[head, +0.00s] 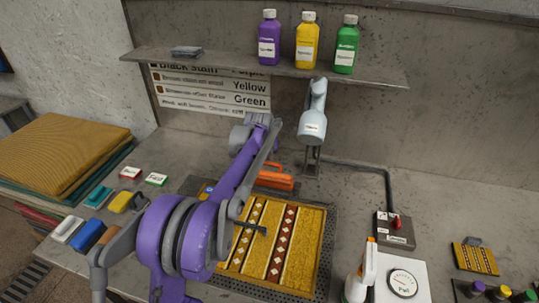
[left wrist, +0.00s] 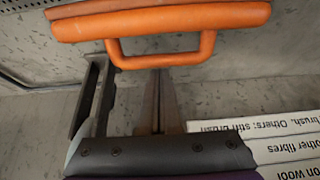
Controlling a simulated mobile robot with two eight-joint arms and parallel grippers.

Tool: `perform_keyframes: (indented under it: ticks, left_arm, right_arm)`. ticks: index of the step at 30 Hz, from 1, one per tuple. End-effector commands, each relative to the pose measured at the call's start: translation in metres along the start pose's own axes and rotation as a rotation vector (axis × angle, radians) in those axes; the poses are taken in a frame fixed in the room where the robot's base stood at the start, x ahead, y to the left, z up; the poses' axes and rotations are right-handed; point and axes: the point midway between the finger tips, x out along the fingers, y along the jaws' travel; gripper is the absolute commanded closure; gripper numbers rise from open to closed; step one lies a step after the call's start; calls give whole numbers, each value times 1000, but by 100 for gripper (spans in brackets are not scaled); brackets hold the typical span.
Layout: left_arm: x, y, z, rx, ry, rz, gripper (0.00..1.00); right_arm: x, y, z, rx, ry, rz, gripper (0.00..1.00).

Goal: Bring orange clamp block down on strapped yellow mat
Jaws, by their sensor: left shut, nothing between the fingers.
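The orange clamp block (head: 275,181) with its handle stands at the back edge of the yellow mat (head: 310,245), partly behind my left arm. The mat has red and white diamond bands and lies on a dark perforated plate. A small dark piece (head: 258,230) shows over the mat. In the left wrist view the orange handle (left wrist: 160,60) spans the top, and my left gripper (left wrist: 157,75) is shut and empty, its tips close to the handle bar. I cannot tell whether they touch. My left arm hides the fingertips in the head view. My right gripper is not in view.
A shelf (head: 210,60) holds purple, yellow and green bottles. A pale nozzle (head: 313,125) stands behind the mat. Right are a red-knobbed switch box (head: 395,230), a spray bottle and a dial (head: 403,283). Brushes and folded rugs (head: 60,150) lie left. A sign hangs behind.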

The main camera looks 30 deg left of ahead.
Motion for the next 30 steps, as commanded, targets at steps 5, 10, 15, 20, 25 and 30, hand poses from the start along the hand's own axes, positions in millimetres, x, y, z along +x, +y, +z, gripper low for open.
perform_keyframes:
  ticks: [5, 10, 15, 20, 25, 30]
  left_arm:
    - [0, 0, 0, 0, 3, 0, 100]
    - [-2, 0, 4, 0, 34, 0, 100]
    - [-4, 0, 5, -1, 62, 1, 100]
    - [-5, 0, 6, -1, 86, 1, 100]
    - [-7, 0, 9, -1, 116, 1, 100]
    - [-8, 0, 11, -1, 151, 1, 100]
  right_arm:
    - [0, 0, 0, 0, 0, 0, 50]
    - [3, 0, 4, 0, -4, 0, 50]
    - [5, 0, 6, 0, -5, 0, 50]
    - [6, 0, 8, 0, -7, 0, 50]
    - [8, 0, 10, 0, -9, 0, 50]
    - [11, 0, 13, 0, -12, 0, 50]
